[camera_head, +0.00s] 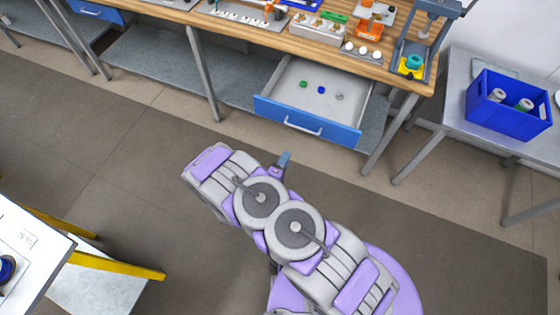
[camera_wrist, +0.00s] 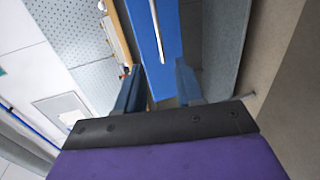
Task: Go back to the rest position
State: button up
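My arm is folded over the floor in front of the workbench. My gripper (camera_head: 283,162) shows as a small blue-grey tip beside the arm, apart from the bench. In the wrist view, the two dark blue fingers of my gripper (camera_wrist: 159,88) stand apart with nothing held between them. The blue drawer front (camera_wrist: 148,30) with its pale handle lies beyond them. In the head view, the drawer (camera_head: 350,123) is pulled open under the bench. A green piece (camera_head: 303,84), a blue piece (camera_head: 321,90) and a grey piece (camera_head: 340,97) lie in it.
The wooden workbench (camera_head: 290,42) carries tools, fixtures and a press at its right end. A blue bin (camera_head: 508,104) with rolls stands on a grey table at right. A white table with yellow legs (camera_head: 130,266) is at lower left. The floor (camera_head: 120,150) left of my arm is clear.

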jog(key=w+a+r+m+g+y, duration=0.4)
jog(key=w+a+r+m+g, duration=0.1)
jog(key=r+m+g, duration=0.15)
jog(key=s+r+m+g+y+b, duration=0.1)
jog(key=s+r+m+g+y, duration=0.25)
jog(key=r, duration=0.95)
jog(key=s+d+r+g, duration=0.2)
jog(key=s+d+r, duration=0.2)
jog(key=s+r, duration=0.25)
jog(key=s+d+r+g, duration=0.1)
jog(key=s+d+r, duration=0.45)
jog(key=s, duration=0.25)
jog(key=s+d+r+m+g, duration=0.1)
jog(key=s+d+r, duration=0.1)
jog(key=s, duration=0.4)
jog(key=s+d+r+m+g+h, duration=0.1)
jog(key=s+d+r, duration=0.1)
jog(key=s+d, duration=0.3)
jog(key=s+d+r+m+g, duration=0.1)
jog(key=s+d+r, duration=0.1)
jog(key=s, duration=0.5)
jog(key=shift+s+d+r+m+h+b, duration=0.35)
jog(key=shift+s+d+m+b, duration=0.05)
jog(key=shift+d, duration=0.45)
